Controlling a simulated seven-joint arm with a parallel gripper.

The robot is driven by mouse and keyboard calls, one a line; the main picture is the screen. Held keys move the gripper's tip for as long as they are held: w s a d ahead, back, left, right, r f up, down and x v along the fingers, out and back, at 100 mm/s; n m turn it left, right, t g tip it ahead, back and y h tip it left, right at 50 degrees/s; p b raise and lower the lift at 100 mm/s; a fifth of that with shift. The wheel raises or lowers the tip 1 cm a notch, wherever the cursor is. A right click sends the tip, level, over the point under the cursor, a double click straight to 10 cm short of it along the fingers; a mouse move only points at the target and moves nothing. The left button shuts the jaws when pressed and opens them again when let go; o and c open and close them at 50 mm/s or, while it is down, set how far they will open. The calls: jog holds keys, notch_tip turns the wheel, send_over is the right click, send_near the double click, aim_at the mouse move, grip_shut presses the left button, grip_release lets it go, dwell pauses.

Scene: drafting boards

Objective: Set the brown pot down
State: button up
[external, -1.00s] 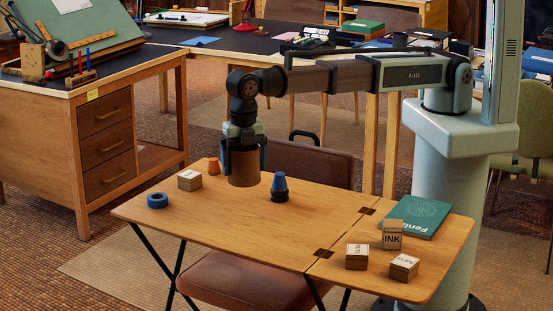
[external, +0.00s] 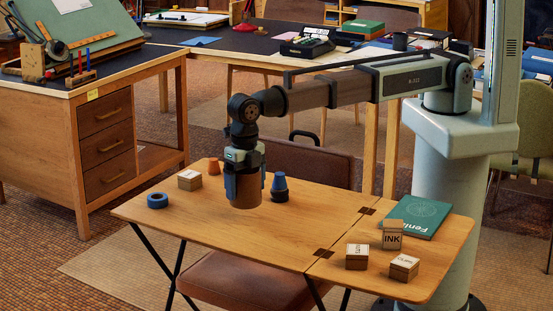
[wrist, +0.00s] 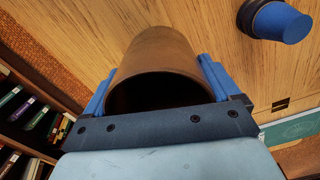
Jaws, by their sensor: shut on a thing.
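The brown pot (external: 244,194) is held between the blue fingers of my gripper (external: 246,182), over the middle-left of the wooden folding table (external: 320,225). In the external view it looks upright, with its lower edge low over the tabletop; I cannot tell whether it touches. In the wrist view the pot (wrist: 158,48) sits between both fingers of my gripper (wrist: 157,78), its dark opening facing the camera. My gripper is shut on it.
An orange cup (external: 214,166), a small box (external: 189,180) and a blue tape roll (external: 157,200) are left. Several boxes and a green book (external: 415,216) are right. The table's front middle is clear.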

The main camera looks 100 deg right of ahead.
aim_at(245, 199)
jog(key=shift+f, duration=1.95)
jog(key=shift+f, duration=0.2)
jog(key=o, duration=1)
jog(key=shift+r, duration=0.15)
notch_tip(245, 199, up, 12)
